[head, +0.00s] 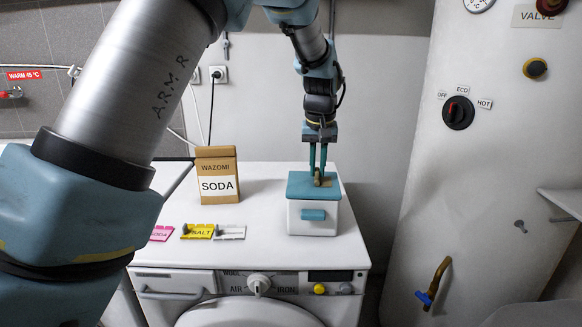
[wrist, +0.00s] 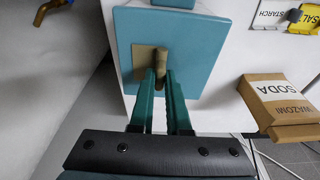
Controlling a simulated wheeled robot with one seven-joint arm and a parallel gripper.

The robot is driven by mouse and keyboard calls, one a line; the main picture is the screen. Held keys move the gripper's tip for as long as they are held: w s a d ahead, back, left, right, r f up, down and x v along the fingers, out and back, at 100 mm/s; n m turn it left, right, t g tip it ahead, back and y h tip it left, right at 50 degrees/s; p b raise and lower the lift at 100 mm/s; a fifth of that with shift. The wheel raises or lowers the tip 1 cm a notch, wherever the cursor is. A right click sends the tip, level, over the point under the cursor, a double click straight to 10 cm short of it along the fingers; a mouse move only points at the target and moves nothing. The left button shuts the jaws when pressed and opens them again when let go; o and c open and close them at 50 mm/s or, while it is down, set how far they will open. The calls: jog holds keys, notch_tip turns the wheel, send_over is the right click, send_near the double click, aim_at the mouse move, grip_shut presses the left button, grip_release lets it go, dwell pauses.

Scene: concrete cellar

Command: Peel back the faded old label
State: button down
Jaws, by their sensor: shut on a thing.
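A white box with a teal lid (head: 302,187) and a teal front handle stands on top of the white machine. The faded tan label (wrist: 141,62) lies on the lid, with a brown raised tab (wrist: 160,58) at one side. The label also shows in the head view (head: 328,183). My gripper (head: 318,172) points straight down over the lid, its green fingers shut on the tab. In the wrist view its fingertips (wrist: 162,78) partly hide the tab's lower end. The label's main part looks flat on the lid.
A brown soda box (head: 217,178) stands left of the white box. Pink (head: 162,233), yellow (head: 198,231) and white (head: 230,232) label tags lie in front of it. A tall white tank (head: 480,150) with a knob and blue-handled tap (head: 433,285) stands at the right.

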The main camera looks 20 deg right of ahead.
jog(key=shift+s+d, duration=0.15)
jog(key=shift+d, duration=0.15)
jog(key=shift+s+d, duration=0.15)
jog(key=shift+d, duration=0.15)
jog(key=shift+s+d+p, duration=0.3)
jog(key=shift+d+p, duration=0.15)
jog(key=shift+d, duration=0.1)
jog(key=shift+s+d+p, duration=0.3)
jog(key=shift+d+p, duration=0.15)
jog(key=shift+d, duration=0.1)
jog(key=c, duration=0.7)
grip_release()
jog(key=shift+r+p, duration=2.65)
jog(key=shift+r, duration=0.85)
jog(key=shift+a, duration=0.1)
